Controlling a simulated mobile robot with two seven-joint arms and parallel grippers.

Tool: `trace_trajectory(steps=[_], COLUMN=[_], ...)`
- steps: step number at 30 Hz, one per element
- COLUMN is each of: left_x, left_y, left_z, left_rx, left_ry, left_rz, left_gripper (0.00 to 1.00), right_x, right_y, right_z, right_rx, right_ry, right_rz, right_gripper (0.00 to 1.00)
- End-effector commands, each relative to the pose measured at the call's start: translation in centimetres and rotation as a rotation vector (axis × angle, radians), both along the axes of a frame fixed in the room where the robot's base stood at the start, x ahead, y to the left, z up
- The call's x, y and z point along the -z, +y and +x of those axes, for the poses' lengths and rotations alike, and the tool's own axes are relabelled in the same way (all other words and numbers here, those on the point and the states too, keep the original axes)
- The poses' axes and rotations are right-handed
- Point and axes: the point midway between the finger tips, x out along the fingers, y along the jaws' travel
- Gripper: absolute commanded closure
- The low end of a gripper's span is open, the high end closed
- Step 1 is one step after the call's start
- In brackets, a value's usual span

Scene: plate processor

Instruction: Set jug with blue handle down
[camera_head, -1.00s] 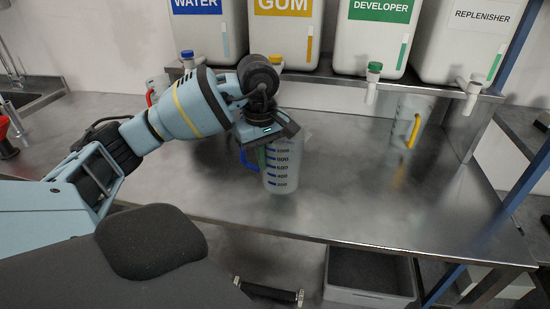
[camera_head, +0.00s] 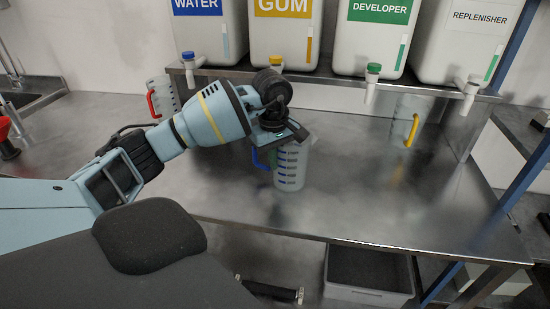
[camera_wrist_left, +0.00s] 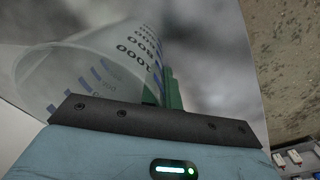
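The jug with the blue handle (camera_head: 291,168) is a translucent measuring jug with dark scale marks. It is upright over the middle of the steel table; I cannot tell whether its base touches the top. Its blue handle (camera_head: 260,159) is on its left side. My left gripper (camera_head: 272,151) is at the handle side and seems shut on the handle, though its fingertips are mostly hidden. In the left wrist view the jug (camera_wrist_left: 95,62) lies beside a green finger, its open mouth to the left. My right gripper is not in view.
The steel table (camera_head: 345,205) is clear in front and to the right. A jug with a red handle (camera_head: 162,97) stands behind my left arm, and one with a yellow handle (camera_head: 408,118) stands at the right. Tapped containers sit on the shelf (camera_head: 330,78) behind.

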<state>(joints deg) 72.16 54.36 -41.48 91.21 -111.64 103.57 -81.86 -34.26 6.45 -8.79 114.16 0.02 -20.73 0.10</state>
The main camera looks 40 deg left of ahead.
Motion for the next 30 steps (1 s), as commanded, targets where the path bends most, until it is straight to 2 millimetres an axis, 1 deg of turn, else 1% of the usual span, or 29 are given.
trace_trajectory(steps=[5,10,15,16,25,28,30], left_x=[0.0,0.4,0.3,0.3,0.1,-0.6,-1.4], left_y=[0.0,0.0,0.0,0.0,0.0,0.0,0.0], left_z=[0.0,0.0,0.0,0.0,0.0,0.1,0.0], left_rx=[0.000,0.000,0.000,0.000,0.000,0.000,0.000], left_ry=[-0.002,0.000,0.000,-0.001,-0.001,-0.004,-0.004], left_rz=[-0.001,-0.001,-0.001,-0.001,-0.001,-0.001,-0.001], left_gripper=[1.00,1.00,0.77,0.75,0.75,0.75,0.75], right_x=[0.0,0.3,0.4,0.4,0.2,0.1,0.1], right_y=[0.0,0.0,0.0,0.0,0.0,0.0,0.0], right_z=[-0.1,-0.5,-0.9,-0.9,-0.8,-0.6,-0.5], right_rx=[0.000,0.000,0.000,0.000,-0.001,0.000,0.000], right_ry=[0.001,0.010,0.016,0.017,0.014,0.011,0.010], right_rz=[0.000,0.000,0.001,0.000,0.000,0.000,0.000], right_gripper=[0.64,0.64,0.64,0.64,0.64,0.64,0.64])
